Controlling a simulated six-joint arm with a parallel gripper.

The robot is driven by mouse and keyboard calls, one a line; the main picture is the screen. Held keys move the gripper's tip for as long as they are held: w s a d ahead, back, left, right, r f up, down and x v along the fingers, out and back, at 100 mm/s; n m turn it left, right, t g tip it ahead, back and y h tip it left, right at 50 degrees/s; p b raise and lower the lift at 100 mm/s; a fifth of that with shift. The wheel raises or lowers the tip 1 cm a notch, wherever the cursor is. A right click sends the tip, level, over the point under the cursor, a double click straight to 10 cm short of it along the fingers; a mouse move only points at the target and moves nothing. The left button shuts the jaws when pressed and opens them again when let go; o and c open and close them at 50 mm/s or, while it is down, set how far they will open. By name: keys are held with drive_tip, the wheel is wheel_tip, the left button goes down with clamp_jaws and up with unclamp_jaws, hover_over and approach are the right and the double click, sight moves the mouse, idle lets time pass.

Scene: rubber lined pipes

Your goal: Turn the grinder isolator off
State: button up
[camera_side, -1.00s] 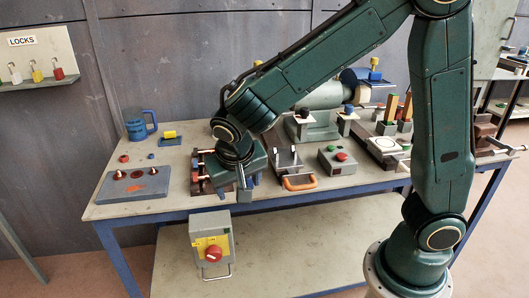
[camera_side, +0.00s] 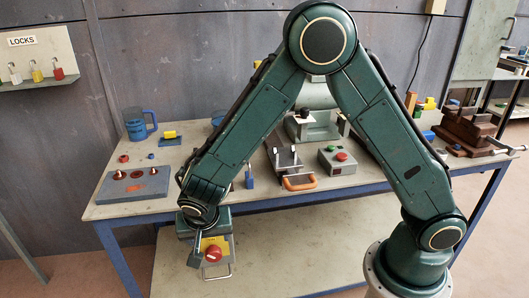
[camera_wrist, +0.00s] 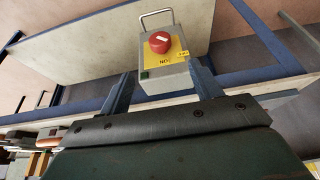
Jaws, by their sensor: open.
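The grinder isolator is a grey box with a yellow label and a red rotary knob. It hangs below the front edge of the bench in the side view, where the knob (camera_side: 213,254) shows beside my gripper (camera_side: 200,256). In the wrist view the isolator box (camera_wrist: 165,84) lies ahead between my open fingers, with its red knob (camera_wrist: 160,42) beyond the fingertips. The fingers appear apart from the knob. Nothing is held. My wrist hides the upper part of the box in the side view.
The blue-framed bench (camera_side: 340,196) carries a grey block with copper-coloured studs (camera_side: 133,187), a red-and-green button box (camera_side: 338,159) and an orange-handled device (camera_side: 299,182). A lower shelf (camera_side: 300,250) lies behind the isolator. A lock board (camera_side: 38,57) hangs on the wall.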

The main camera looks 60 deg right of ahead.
sight(207, 254)
drive_tip(key=shift+x, duration=6.85)
drive_tip(key=c, duration=1)
drive_tip(key=shift+w+a+g+h, duration=0.1)
drive_tip(key=shift+g+h, duration=0.3)
drive_tip(key=shift+w+a+f+n+g+h, duration=0.1)
drive_tip(key=shift+n+g+h, duration=0.15)
drive_tip(key=shift+g+h, duration=0.35)
drive_tip(key=shift+w+a+n+g+h, duration=0.1)
drive_tip(key=shift+n+g+h, duration=0.15)
drive_tip(key=shift+g+h, duration=0.3)
drive_tip(key=shift+w+a+g+h, duration=0.1)
drive_tip(key=shift+g+h, duration=0.45)
drive_tip(key=shift+h, duration=0.1)
drive_tip(key=shift+w+f+n+g+h, duration=0.15)
drive_tip(key=shift+n+g+h, duration=0.35)
drive_tip(key=shift+g+h, duration=0.4)
